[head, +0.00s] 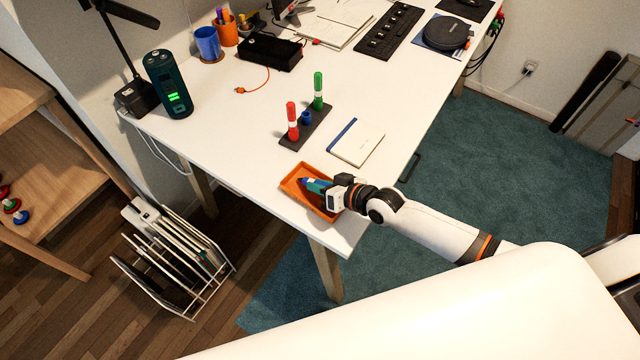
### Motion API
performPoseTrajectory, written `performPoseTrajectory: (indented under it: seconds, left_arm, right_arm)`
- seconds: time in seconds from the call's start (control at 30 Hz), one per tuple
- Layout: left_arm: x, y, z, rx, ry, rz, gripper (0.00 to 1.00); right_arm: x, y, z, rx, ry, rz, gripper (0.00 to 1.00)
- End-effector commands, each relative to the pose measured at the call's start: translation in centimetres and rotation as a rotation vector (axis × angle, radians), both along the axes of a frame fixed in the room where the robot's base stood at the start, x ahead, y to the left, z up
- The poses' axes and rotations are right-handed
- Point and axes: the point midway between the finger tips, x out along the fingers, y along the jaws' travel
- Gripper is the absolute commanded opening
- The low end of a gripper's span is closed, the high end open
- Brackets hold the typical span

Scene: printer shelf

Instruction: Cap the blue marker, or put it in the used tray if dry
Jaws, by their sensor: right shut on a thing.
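My right gripper (326,188) is shut on the blue marker (309,184), whose blue end points left, over the orange tray (299,197) at the table's near corner. I cannot tell whether the marker touches the tray floor. The gripper hides the marker's other end. A dark holder (290,140) stands farther back, with a red marker (292,120) and a green marker (318,92) upright in it. A small blue cap (306,117) sits between them. My left gripper is not in view.
A notebook (356,142) lies right of the holder. A dark green cylinder (168,84) with a lit display stands at the table's left edge. A black case (269,51), cups and a keyboard (389,32) are farther back. The white tabletop (225,125) left of the holder is clear.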

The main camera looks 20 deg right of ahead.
Motion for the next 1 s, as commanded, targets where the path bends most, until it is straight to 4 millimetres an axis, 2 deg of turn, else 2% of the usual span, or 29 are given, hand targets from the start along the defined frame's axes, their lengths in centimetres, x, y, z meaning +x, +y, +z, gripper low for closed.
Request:
performPoseTrajectory:
  seconds: [0.17,0.2,0.3,0.33,1.0]
  left_arm:
    - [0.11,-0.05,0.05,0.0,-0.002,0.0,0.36]
    - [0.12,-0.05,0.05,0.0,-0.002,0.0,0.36]
    - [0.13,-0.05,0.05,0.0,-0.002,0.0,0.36]
    - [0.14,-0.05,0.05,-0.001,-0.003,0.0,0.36]
    - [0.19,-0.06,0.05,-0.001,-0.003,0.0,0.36]
  right_arm:
    - [0.01,-0.01,0.05,0.0,0.0,0.0,0.0]
    - [0.01,-0.01,0.05,0.0,0.0,0.0,0.25]
    - [0.01,-0.01,0.05,0.0,0.0,0.0,0.41]
    - [0.01,-0.01,0.05,0.0,0.0,0.0,0.44]
    - [0.0,-0.01,0.04,0.0,0.0,0.0,0.44]
